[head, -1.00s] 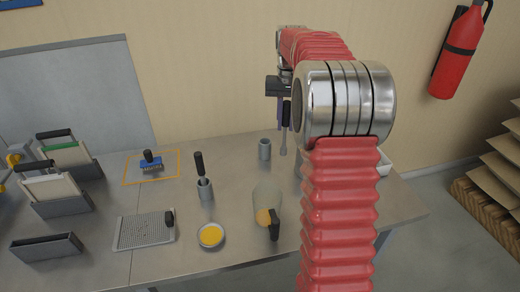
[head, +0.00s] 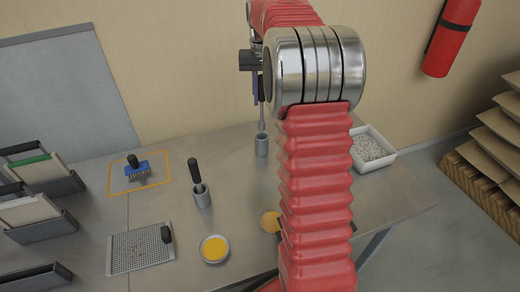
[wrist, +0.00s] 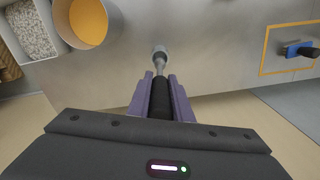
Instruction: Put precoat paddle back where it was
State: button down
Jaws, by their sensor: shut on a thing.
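My gripper (head: 256,84) is shut on the black handle of the paddle (wrist: 160,98) and holds it with its metal shaft (head: 261,112) pointing down. The shaft's lower end lines up with the mouth of a grey cup (head: 262,146) at the back of the table. In the wrist view the paddle's tip overlaps the cup (wrist: 160,52). I cannot tell whether the tip is inside the cup or just above it. A second grey cup (head: 202,198) nearer the front holds another black-handled tool (head: 194,172).
A blue brush (head: 137,168) sits inside an orange outline. A perforated plate (head: 140,252), a dish of yellow stuff (head: 214,248) and a tray of granules (head: 372,148) stand around. A container of yellow stuff (wrist: 88,20) is partly hidden by my arm in the head view.

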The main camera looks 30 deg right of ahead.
aim_at(262, 123)
jog(key=shift+f, duration=3.15)
jog(key=shift+f, duration=1.95)
jog(key=c, duration=1.6)
grip_release()
